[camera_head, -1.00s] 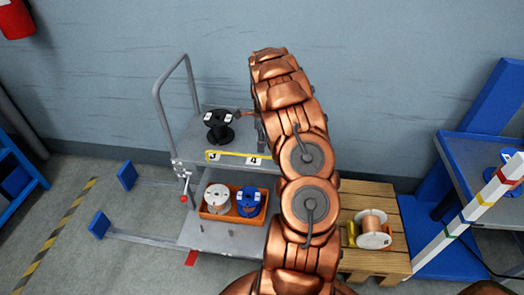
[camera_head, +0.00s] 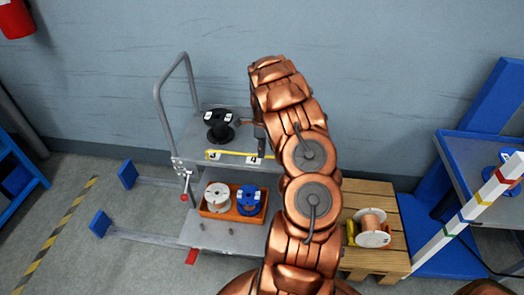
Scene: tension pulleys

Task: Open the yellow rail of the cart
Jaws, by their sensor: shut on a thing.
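The yellow rail (camera_head: 231,154) is a thin bar along the front edge of the cart's upper shelf. It lies across that edge, by the labels 3 and 4. The grey cart (camera_head: 215,234) has a tall bent handle at its left. My gripper (camera_head: 261,148) shows only as a small grey part left of my copper arm, at the right part of the rail near label 4. It is shut on the rail there. My arm hides the rail's right end and most of the gripper. A black spool (camera_head: 219,126) stands on the upper shelf behind the rail.
An orange bin (camera_head: 218,215) with a white spool and a blue spool sits on the cart's lower shelf. A wooden pallet (camera_head: 382,260) with a copper-wound spool is at right, near a blue-framed table (camera_head: 480,160). Floor at left is mostly clear.

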